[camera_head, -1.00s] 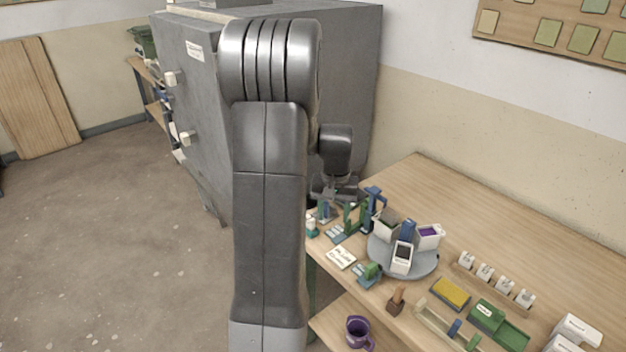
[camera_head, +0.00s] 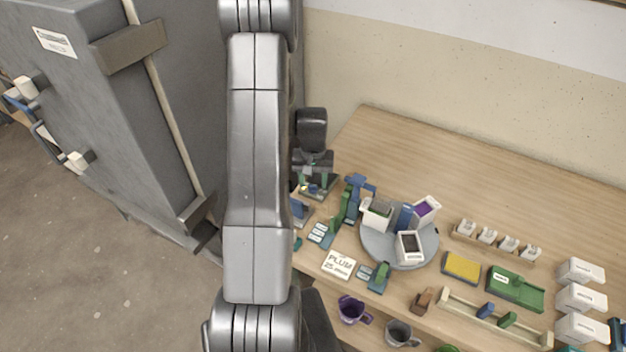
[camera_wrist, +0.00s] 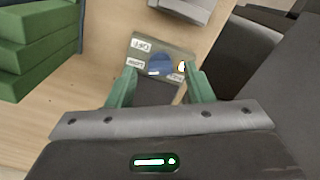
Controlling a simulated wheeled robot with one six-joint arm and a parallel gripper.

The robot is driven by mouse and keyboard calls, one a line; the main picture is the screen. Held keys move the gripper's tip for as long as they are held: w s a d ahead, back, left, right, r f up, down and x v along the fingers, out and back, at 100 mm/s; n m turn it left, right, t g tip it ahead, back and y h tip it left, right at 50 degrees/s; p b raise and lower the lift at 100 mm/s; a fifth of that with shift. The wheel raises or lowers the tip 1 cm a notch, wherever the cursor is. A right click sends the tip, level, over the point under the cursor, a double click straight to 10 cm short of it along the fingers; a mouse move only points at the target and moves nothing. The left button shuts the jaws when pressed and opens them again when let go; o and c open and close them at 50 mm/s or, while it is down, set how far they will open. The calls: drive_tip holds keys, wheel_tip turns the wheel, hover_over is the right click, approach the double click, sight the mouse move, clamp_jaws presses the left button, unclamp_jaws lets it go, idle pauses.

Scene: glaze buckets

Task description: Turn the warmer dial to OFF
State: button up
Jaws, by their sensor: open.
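The warmer (camera_wrist: 172,47) is a small olive-grey box with white labels in the wrist view; one label reads OFF, seen upside down. Its round blue dial (camera_wrist: 160,65) lies beyond and between my fingertips. My gripper (camera_wrist: 158,82) has green fingers, is open, and has nothing between its jaws. I cannot tell whether a finger touches the warmer. The dial's exact setting is too small to read. In the head view my gripper (camera_head: 316,180) is over the table's far left part, and the warmer (camera_head: 318,192) is partly hidden under it.
Green stacked blocks (camera_wrist: 38,45) stand left in the wrist view. A grey round turntable (camera_head: 372,248) with white containers stands on the table, near a PLUM card (camera_head: 339,264). A tall grey cabinet (camera_head: 110,110) stands left. The table's back middle is clear.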

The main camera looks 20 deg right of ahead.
drive_tip(key=shift+f, duration=0.4)
drive_tip(key=shift+c, duration=0.2)
drive_tip(key=c, duration=0.9)
drive_tip(key=shift+c, duration=0.2)
drive_tip(key=shift+m+b, duration=0.3)
drive_tip(key=shift+b, duration=0.1)
drive_tip(key=m+b, duration=0.3)
drive_tip(key=shift+f+m, duration=0.15)
drive_tip(key=shift+m, duration=0.15)
drive_tip(key=m+b, duration=0.1)
drive_tip(key=m, duration=0.1)
drive_tip(key=m+b, duration=0.2)
drive_tip(key=m, duration=0.1)
drive_tip(key=shift+r+m, duration=0.2)
drive_tip(key=shift+m, duration=0.1)
